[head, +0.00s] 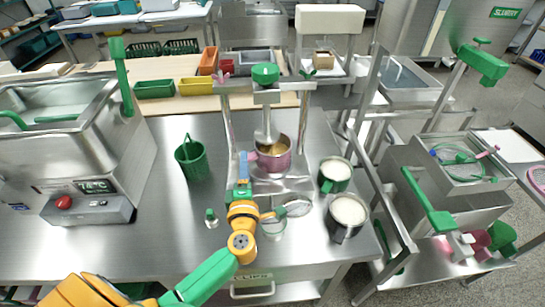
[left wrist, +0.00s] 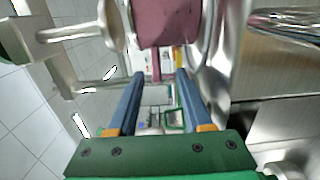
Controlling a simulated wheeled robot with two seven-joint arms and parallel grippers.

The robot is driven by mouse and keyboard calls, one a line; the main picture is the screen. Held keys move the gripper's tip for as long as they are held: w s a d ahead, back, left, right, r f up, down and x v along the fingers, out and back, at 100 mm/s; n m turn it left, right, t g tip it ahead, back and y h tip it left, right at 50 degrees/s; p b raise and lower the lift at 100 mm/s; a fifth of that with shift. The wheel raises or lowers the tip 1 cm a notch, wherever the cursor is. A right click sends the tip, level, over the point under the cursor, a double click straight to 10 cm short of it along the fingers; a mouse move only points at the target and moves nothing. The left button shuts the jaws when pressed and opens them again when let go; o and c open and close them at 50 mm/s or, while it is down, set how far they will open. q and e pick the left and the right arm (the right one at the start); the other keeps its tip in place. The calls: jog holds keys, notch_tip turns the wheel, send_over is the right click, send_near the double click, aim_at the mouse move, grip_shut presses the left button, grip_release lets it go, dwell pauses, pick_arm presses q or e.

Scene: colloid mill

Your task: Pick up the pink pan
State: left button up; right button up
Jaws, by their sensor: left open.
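The pink pan (head: 276,160) stands on the metal base of the mill, under its stirring shaft (head: 266,125). It holds something yellowish-brown. Its short pink handle points left, towards my left gripper (head: 246,160). In the left wrist view the pan (left wrist: 165,24) is at the top, and its handle reaches down towards the space between the blue fingertips of my left gripper (left wrist: 160,78). The fingers are apart, one on each side of the handle's line, and hold nothing. I cannot tell whether the handle is fully between them. My right gripper is not in view.
Two containers of white liquid, one green (head: 335,175) and one grey (head: 347,216), stand right of the mill. A strainer (head: 297,208) and a small green-topped bottle (head: 211,218) are near my arm. A green basket (head: 191,158) stands left, with clear metal table around it.

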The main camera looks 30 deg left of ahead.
pick_arm(q)
jog(key=x, duration=0.7)
jog(key=shift+a+r, duration=0.15)
jog(key=shift+a, duration=0.05)
jog(key=shift+s, duration=0.1)
grip_shut()
dwell(0.9)
